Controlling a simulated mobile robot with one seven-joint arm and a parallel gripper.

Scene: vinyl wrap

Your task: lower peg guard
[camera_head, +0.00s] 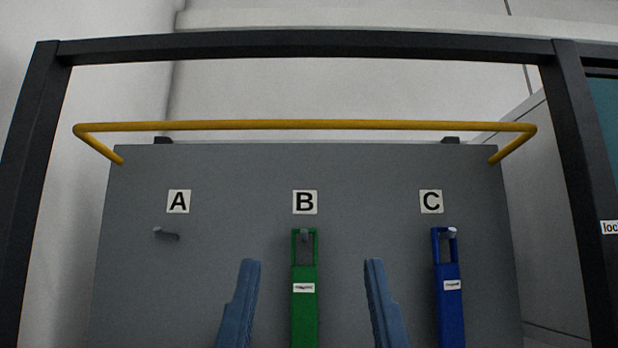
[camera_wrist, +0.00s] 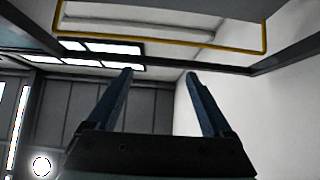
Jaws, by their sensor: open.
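The peg guard is a yellow bar (camera_head: 305,125) that spans the top of a grey board (camera_head: 370,225), bent back toward the board at both ends. It stands above the pegs and labels, and also shows across the top of the wrist view (camera_wrist: 205,46). My gripper (camera_head: 312,262) is open and empty, its two blue-grey fingers in front of the lower board, below the bar and apart in the picture on either side of the green item. The wrist view also shows my gripper's spread fingers (camera_wrist: 158,74). Nothing is between them.
Peg A (camera_head: 166,234) is bare. A green item (camera_head: 304,270) hangs at peg B and a blue item (camera_head: 448,285) at peg C. A dark frame (camera_head: 300,43) surrounds the board, with posts at left (camera_head: 35,150) and right (camera_head: 578,150).

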